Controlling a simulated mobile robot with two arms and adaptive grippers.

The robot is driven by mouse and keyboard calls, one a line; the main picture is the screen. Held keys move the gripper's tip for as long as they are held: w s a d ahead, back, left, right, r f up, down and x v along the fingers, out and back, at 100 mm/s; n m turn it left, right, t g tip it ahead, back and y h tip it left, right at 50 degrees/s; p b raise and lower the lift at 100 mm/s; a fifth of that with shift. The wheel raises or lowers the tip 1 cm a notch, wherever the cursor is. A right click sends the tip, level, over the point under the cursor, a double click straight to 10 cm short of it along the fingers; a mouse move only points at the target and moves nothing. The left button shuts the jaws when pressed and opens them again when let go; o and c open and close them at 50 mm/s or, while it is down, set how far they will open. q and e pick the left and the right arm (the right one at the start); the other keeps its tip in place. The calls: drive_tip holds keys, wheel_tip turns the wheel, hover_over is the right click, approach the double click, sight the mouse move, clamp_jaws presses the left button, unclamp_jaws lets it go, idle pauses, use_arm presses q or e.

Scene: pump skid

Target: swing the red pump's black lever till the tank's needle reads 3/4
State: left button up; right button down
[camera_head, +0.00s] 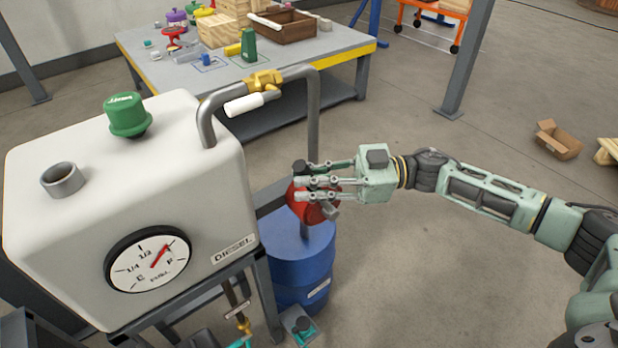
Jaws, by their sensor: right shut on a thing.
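The red pump (308,203) sits on top of a blue drum (299,262), partly covered by my right gripper. The top of its black lever (300,167) shows at the fingertips. My right gripper (303,182) reaches in from the right and is shut on the lever; its fingers hide most of the lever. The white diesel tank (60,230) stands at left with a round gauge (148,259) on its front. The gauge's red needle (160,255) points up and right, between the 1/2 mark and the full end. A 3/4 label cannot be made out. My left gripper is not in view.
A green cap (127,114) tops the tank. A workbench (335,45) stands behind. Floor at right is clear near my arm.

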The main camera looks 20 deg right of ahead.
drive_tip(key=shift+d, duration=0.1)
